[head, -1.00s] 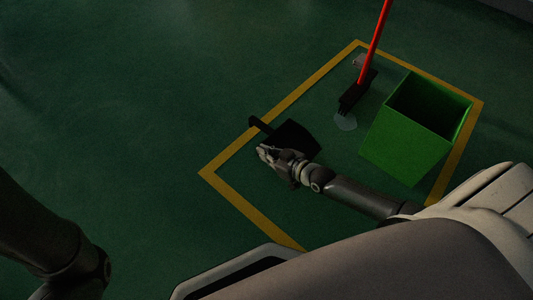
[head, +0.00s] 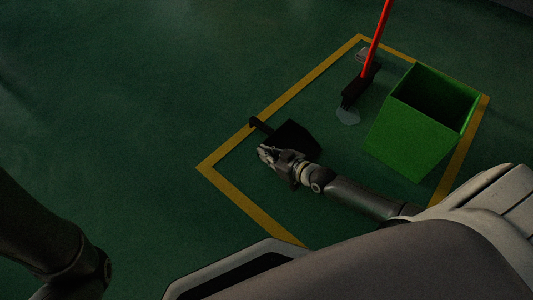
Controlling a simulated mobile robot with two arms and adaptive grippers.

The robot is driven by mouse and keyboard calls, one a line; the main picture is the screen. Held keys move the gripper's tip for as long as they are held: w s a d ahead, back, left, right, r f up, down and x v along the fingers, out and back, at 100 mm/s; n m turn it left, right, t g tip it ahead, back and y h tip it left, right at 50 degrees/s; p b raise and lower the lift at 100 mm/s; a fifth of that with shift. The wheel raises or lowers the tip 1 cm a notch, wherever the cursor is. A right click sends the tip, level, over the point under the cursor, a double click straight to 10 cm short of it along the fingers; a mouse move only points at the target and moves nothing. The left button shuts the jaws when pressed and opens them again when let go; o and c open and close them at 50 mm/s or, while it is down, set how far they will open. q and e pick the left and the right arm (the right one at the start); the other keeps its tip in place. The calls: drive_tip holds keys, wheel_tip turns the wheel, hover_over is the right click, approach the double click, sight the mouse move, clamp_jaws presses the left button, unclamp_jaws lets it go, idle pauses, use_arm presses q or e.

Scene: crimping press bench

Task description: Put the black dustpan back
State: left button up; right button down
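The black dustpan (head: 296,138) lies on the green floor inside the yellow outline, with its handle (head: 261,125) pointing to the upper left near the line. My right gripper (head: 265,154) is low over the floor at the dustpan's near side, close below the handle. It partly covers the pan's near edge. The fingers are small and dark, so I cannot tell whether they are open or touching the dustpan. My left arm shows at the left edge, but its gripper is out of view.
A green bin (head: 406,141) stands inside the outline at the right. A broom with a red handle (head: 377,35) and black head (head: 356,89) stands behind, beside a pale round patch (head: 348,116). The yellow floor line (head: 232,144) borders the area. Floor to the left is clear.

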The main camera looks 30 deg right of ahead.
drive_tip(key=shift+f+b, duration=0.4)
drive_tip(key=shift+f, duration=0.05)
drive_tip(key=c, duration=1.6)
unclamp_jaws()
drive_tip(key=shift+o, duration=0.2)
drive_tip(key=shift+s+f, duration=0.1)
